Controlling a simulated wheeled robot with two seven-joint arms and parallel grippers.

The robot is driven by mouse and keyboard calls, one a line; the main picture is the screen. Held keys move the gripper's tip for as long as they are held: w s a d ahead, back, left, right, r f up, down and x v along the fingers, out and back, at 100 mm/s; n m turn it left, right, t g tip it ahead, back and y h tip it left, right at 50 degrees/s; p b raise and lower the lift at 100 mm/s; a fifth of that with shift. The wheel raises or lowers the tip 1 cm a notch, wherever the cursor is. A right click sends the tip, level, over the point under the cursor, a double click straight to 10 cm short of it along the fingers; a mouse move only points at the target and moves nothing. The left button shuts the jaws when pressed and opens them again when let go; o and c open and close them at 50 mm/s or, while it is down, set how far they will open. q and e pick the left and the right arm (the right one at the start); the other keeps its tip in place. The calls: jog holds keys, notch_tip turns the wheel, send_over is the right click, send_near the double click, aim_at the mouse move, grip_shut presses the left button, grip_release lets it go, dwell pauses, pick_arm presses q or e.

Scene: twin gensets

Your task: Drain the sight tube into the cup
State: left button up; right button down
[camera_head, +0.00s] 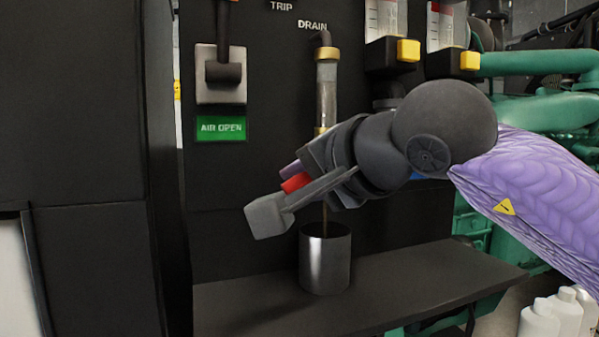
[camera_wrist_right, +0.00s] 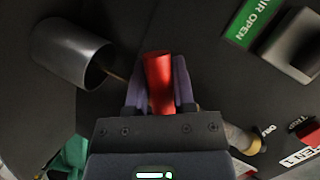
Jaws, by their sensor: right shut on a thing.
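The sight tube (camera_head: 326,92) stands upright under the DRAIN label on the black panel, with brass fittings at its ends; dark liquid shows in it. My right gripper (camera_head: 283,190) is shut on a red handle (camera_head: 295,183) below the tube. In the wrist view the red handle (camera_wrist_right: 158,82) sits between the purple fingers. A metal cup (camera_head: 325,262) stands upright on the shelf beneath. A thin brown stream (camera_head: 325,217) runs down into the cup; it also shows in the wrist view (camera_wrist_right: 116,75). The valve body is hidden behind my gripper. My left gripper is out of view.
The dark shelf (camera_head: 410,283) is clear to the right of the cup. A lever with a green AIR OPEN sign (camera_head: 221,128) is left of the tube. Two gauges with yellow blocks (camera_head: 408,50) are at upper right. White bottles (camera_head: 540,318) stand at lower right.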

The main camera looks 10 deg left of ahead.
jog(key=shift+w+d+f+n, duration=0.1)
jog(key=shift+f+n, duration=0.1)
jog(key=shift+n, duration=0.1)
dwell(0.4)
jog(key=shift+c, duration=2.2)
grip_release()
jog(key=b+v, duration=0.3)
jog(key=v, duration=0.7)
